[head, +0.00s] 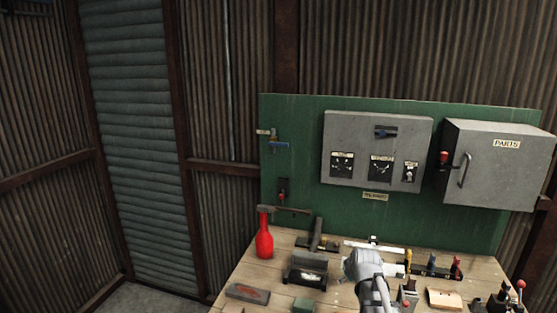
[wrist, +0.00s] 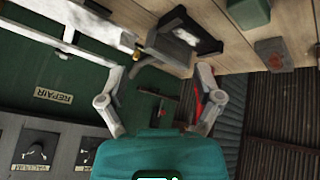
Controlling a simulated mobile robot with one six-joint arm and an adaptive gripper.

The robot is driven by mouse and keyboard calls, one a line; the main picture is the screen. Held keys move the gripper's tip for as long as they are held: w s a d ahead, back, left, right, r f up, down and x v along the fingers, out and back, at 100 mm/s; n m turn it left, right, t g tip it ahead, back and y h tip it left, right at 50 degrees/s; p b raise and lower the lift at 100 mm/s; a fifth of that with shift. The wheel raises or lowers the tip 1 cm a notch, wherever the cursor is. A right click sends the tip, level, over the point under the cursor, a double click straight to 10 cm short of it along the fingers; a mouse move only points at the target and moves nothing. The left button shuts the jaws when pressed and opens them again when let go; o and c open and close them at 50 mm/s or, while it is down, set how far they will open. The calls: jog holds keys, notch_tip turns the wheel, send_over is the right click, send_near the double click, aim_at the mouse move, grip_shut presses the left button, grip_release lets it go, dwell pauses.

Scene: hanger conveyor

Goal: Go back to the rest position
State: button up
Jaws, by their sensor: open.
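My gripper (wrist: 160,72) shows in the wrist view with its two grey fingers spread wide apart. Nothing is between the fingertips, so it is open and empty. The wrist view looks turned over, with the wooden bench along the top and the green board (wrist: 70,75) below it. In the head view my grey arm (head: 364,268) is over the front middle of the bench, and I cannot make out the fingers there. A red bottle-shaped thing (head: 264,242) stands at the bench's left edge, apart from my arm.
The wooden bench (head: 240,276) holds a dark open-topped tray (head: 305,272), a brick-like block (head: 247,293), a green block (head: 303,305) and several small tools. Behind stand a grey control panel (head: 378,148) and a grey parts cabinet (head: 495,165). Floor left of the bench is clear.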

jog(key=s+a+f+m+g+b, duration=0.1)
jog(key=s+a+f+m+g, duration=0.1)
jog(key=s, duration=0.8)
jog(key=s+a+f+m+g+b, duration=0.2)
jog(key=s+a+f+m+g, duration=0.1)
jog(key=s, duration=0.7)
notch_tip(320, 180, down, 2)
jog(key=shift+s+a+f+g+b, duration=0.2)
jog(key=shift+a+g+b, duration=0.1)
jog(key=shift+a+g, duration=0.55)
